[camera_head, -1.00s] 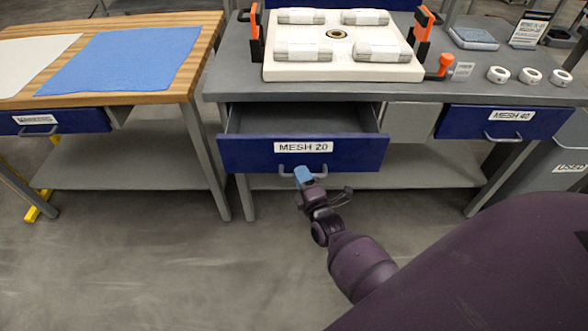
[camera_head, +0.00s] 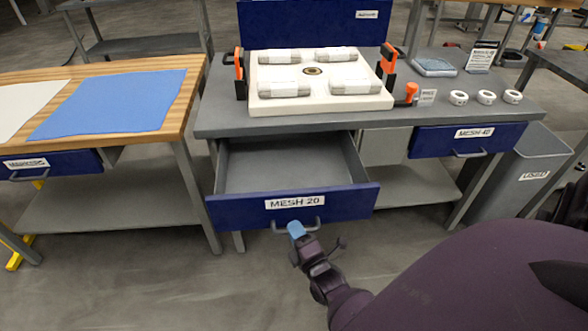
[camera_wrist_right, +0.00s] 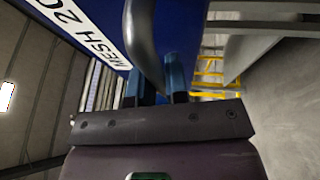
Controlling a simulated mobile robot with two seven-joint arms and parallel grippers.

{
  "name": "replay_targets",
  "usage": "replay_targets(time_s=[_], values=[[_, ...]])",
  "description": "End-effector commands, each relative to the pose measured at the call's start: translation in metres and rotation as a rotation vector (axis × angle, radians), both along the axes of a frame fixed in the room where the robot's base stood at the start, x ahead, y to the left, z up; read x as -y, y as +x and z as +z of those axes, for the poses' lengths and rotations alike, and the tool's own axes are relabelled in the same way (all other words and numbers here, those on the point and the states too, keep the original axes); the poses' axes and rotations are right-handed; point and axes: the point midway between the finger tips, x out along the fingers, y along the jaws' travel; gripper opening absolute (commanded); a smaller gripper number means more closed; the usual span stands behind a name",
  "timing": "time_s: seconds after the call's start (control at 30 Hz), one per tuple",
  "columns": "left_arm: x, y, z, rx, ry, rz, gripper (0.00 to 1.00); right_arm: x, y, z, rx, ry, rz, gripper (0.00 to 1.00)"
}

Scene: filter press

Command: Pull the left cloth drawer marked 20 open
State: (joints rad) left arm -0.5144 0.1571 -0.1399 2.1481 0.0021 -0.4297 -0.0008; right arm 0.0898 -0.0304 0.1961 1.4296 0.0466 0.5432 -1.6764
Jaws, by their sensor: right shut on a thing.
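The blue drawer labelled MESH 20 (camera_head: 240,212) stands well out from under the grey bench in the head view. Its inside, as far as I see it, is bare grey. My right gripper (camera_head: 296,229) is at the drawer's grey bar handle (camera_head: 277,230), with blue fingertips on it. In the right wrist view the handle (camera_wrist_right: 143,45) runs down between the two blue fingers of the gripper (camera_wrist_right: 157,82), which is shut on it. The MESH 20 label (camera_wrist_right: 88,30) shows at the upper left there. My left gripper is not in view.
The grey bench (camera_head: 225,122) carries a white filter plate (camera_head: 320,105) with wrapped bundles, orange clamps and white rings. A shut MESH 40 drawer (camera_head: 430,143) is at its right. A wooden table (camera_head: 185,95) with blue cloth (camera_head: 115,102) stands left. Floor in front is clear.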

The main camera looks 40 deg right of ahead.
Motion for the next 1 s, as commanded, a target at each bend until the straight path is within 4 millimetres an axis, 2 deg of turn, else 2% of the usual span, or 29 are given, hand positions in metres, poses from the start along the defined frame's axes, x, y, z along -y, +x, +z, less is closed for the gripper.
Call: replay_targets(time_s=[0.3, 0.7, 0.73, 0.87, 1.0], values=[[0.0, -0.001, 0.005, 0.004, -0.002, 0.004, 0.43, -0.011, -0.019, 0.001, 0.001, 0.0, -0.001, 0.0], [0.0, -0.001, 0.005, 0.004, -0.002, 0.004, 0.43, -0.012, -0.02, 0.0, 0.0, -0.001, -0.001, 0.0], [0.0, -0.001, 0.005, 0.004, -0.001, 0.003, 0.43, -0.012, -0.02, 0.0, 0.0, -0.001, -0.001, 0.19], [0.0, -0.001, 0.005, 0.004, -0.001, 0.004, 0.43, -0.012, -0.02, 0.0, 0.0, -0.001, 0.0, 0.39], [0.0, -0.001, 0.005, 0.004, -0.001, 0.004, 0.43, -0.012, -0.02, 0.0, 0.0, 0.0, 0.0, 0.39]])
